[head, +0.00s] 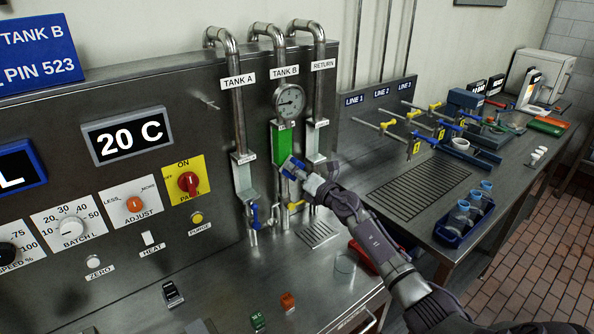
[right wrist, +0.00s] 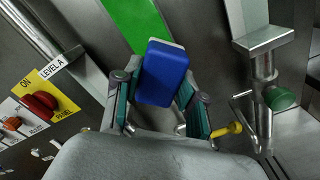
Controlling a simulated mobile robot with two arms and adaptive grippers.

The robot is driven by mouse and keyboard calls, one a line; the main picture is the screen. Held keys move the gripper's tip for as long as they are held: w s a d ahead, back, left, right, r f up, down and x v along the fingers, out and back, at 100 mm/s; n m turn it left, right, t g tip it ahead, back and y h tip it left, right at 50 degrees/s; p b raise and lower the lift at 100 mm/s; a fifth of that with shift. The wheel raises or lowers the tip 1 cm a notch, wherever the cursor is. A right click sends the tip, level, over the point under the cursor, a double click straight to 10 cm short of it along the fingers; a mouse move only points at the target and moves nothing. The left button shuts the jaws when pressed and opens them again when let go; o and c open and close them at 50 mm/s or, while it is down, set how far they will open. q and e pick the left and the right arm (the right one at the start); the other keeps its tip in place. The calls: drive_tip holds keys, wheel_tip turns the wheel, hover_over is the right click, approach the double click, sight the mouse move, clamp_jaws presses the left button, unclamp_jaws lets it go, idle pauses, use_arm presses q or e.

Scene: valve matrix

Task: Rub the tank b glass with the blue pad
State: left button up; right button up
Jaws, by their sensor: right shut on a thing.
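The tank b glass (head: 281,146) is a tall green strip below the round gauge on the TANK B pipe; it also shows in the right wrist view (right wrist: 136,22), running up behind the pad. My right gripper (head: 300,171) is at the glass's lower right end. It is shut on the blue pad (right wrist: 165,75), a block with a pale far side, held between the two fingers. In the head view the pad (head: 290,166) overlaps the lower part of the glass. I cannot tell whether it touches. My left gripper is out of view.
A pressure gauge (head: 289,97) sits above the glass. A blue-handled valve (head: 256,215) and a yellow-handled valve (head: 297,205) are below. The TANK A and RETURN pipes stand close on either side. A clear beaker (head: 345,264) stands on the bench to the lower right.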

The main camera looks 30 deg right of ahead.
drive_tip(key=s, duration=0.1)
drive_tip(key=s+p, duration=0.1)
drive_tip(key=s, duration=0.1)
drive_tip(key=s+p, duration=0.1)
drive_tip(key=s, duration=0.1)
drive_tip(key=shift+s+d, duration=0.25)
drive_tip(key=s, duration=0.3)
drive_tip(key=shift+d+p, duration=0.15)
drive_tip(key=shift+p, duration=0.2)
idle(0.4)
